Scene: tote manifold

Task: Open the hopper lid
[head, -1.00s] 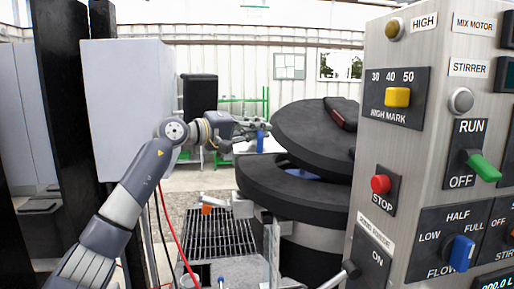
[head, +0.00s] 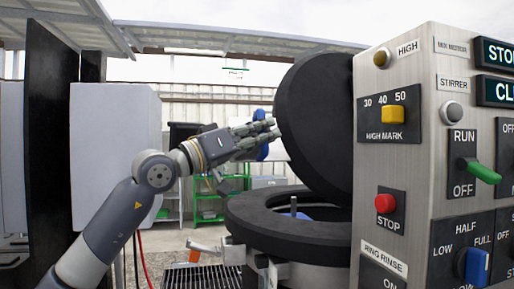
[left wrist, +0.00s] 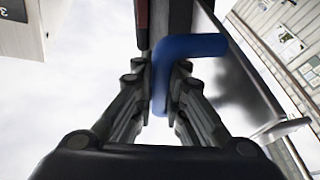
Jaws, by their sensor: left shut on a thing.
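The black round hopper lid (head: 318,125) stands steeply tilted up in the head view, above the black hopper rim (head: 290,222). The hopper mouth is partly uncovered, and something blue shows inside it. My left gripper (head: 265,135) is at the lid's left edge. It is shut on the blue lid handle (left wrist: 188,47), which sits between the fingers in the left wrist view. The lid's right part is hidden behind the control panel. My right gripper is not in view.
The control panel (head: 400,155) with knobs and buttons stands close on the right, beside the lid. A grey box (head: 112,150) and a dark post are on the left. A floor grate (head: 195,278) lies below. A green rack stands farther back.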

